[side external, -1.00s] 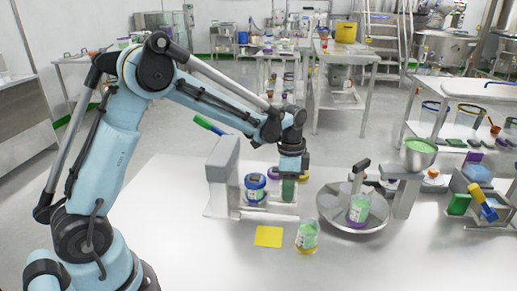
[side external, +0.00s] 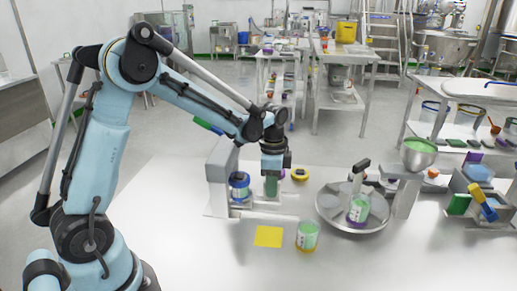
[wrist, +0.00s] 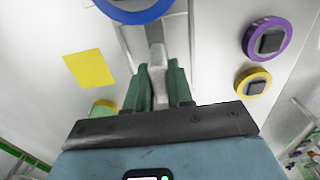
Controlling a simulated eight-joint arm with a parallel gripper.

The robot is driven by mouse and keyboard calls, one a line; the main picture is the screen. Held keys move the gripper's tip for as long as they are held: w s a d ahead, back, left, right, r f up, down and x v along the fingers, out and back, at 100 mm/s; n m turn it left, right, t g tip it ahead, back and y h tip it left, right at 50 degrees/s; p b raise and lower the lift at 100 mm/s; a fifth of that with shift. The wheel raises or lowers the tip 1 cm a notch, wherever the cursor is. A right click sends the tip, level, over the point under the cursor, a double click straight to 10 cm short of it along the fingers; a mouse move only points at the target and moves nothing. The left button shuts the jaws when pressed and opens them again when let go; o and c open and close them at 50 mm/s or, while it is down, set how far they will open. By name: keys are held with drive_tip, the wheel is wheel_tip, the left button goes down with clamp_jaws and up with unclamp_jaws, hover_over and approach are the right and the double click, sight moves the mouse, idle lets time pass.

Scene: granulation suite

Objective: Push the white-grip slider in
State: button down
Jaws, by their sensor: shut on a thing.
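A pale slider rail (side external: 265,214) runs out to the right from a pale upright machine (side external: 218,170) on the table. A blue-ringed jar (side external: 239,187) stands on the slider beneath the machine's overhang; its blue rim also shows at the top of the wrist view (wrist: 135,12). The white grip (wrist: 157,58) stands up between my green fingers in the wrist view. My gripper (side external: 271,188) points down just right of the jar and is shut on the white grip. In the side view my fingers hide the grip.
A yellow square (side external: 268,236) and a green-filled jar (side external: 307,236) lie in front. A yellow round piece with a dark knob (side external: 300,174) and a purple one (wrist: 270,38) sit behind my gripper. A round metal pan (side external: 345,228) stands to the right.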

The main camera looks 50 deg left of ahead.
drive_tip(key=c, duration=1.1)
unclamp_jaws()
wheel_tip(320, 180, up, 12)
drive_tip(key=shift+r, duration=0.1)
drive_tip(key=shift+o, duration=0.5)
